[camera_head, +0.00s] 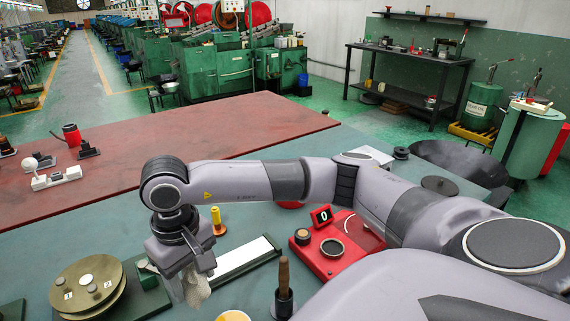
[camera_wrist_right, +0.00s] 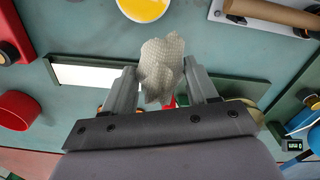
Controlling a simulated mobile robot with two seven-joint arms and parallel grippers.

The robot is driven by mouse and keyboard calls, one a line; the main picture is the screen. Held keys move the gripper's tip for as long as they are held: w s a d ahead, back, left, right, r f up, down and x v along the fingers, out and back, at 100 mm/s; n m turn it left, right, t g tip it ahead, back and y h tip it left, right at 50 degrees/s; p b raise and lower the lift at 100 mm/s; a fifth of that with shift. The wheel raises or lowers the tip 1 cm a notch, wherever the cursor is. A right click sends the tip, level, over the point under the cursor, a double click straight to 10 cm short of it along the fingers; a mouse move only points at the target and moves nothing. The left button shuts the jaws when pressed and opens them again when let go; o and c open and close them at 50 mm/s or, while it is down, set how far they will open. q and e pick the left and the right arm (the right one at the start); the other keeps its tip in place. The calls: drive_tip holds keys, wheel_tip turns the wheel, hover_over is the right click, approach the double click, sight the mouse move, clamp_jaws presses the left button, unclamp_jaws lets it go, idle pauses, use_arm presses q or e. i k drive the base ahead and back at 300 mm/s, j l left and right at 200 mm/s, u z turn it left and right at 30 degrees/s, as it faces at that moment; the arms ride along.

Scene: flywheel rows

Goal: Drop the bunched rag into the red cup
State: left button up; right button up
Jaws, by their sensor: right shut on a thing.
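The bunched rag (camera_head: 197,291) is pale grey-white and hangs below my right gripper (camera_head: 187,270) in the head view. In the right wrist view the rag (camera_wrist_right: 160,68) sits between the two fingers of my right gripper (camera_wrist_right: 160,88), which is shut on it. The red cup (camera_wrist_right: 17,110) is at the left edge of the right wrist view, apart from the rag. In the head view only a sliver of red, apparently the cup (camera_head: 290,205), shows below my right forearm, which hides the rest. My left gripper is not in view.
A white panel (camera_head: 238,259) in a green frame lies beside the gripper. A yellow peg (camera_head: 217,221), a red device with a display (camera_head: 334,262), a wooden-handled tool (camera_head: 284,276) and a round brass-coloured plate (camera_head: 88,285) stand around it. A red-topped table (camera_head: 140,150) lies beyond.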

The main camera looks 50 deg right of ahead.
sight(286, 204)
drive_tip(key=k+j+z, duration=0.15)
drive_tip(key=k+j, duration=0.15)
drive_tip(key=k, duration=0.15)
drive_tip(key=z, duration=1.05)
drive_tip(key=i+z, duration=0.35)
drive_tip(key=i, duration=0.15)
